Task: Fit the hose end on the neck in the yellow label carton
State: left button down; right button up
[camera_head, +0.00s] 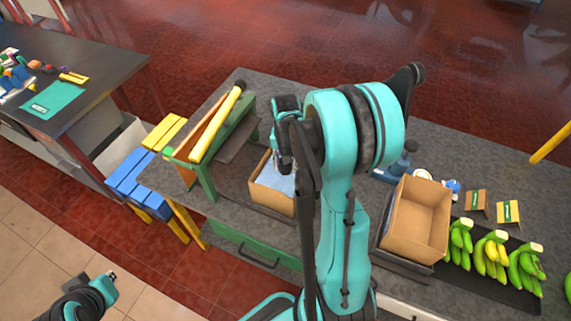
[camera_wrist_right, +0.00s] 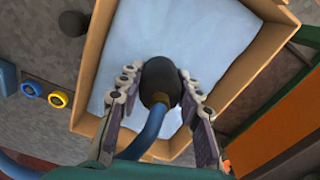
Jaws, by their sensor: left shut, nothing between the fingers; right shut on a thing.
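My right gripper (camera_head: 283,158) is over the left open carton (camera_head: 268,204), which has a light blue inside. In the right wrist view my right gripper (camera_wrist_right: 155,95) is shut on the black hose end (camera_wrist_right: 158,78), with the blue hose (camera_wrist_right: 147,138) trailing toward the bottom left. The hose end appears over the carton's (camera_wrist_right: 264,45) pale inside. No neck can be made out; the hose end and fingers cover part of the inside. No yellow label shows on this carton. My left gripper (camera_head: 110,276) is shut and empty at the lower left, away from the bench.
A second open carton (camera_head: 421,211) stands to the right, near brown (camera_head: 477,203) and yellow (camera_head: 508,212) label cards and green bananas (camera_head: 490,256). A green stand with a yellow bar (camera_head: 215,122) is left of the first carton. Blue and yellow rings (camera_wrist_right: 45,93) lie beside it.

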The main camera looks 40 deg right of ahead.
jog(key=shift+f, duration=0.2)
jog(key=o, duration=1.7)
jog(key=shift+o, duration=0.2)
jog(key=shift+r, duration=0.3)
jog(key=shift+r+p, duration=0.9)
jog(key=shift+r, duration=0.35)
jog(key=shift+r+p, duration=3.15)
jog(key=shift+r, duration=1.15)
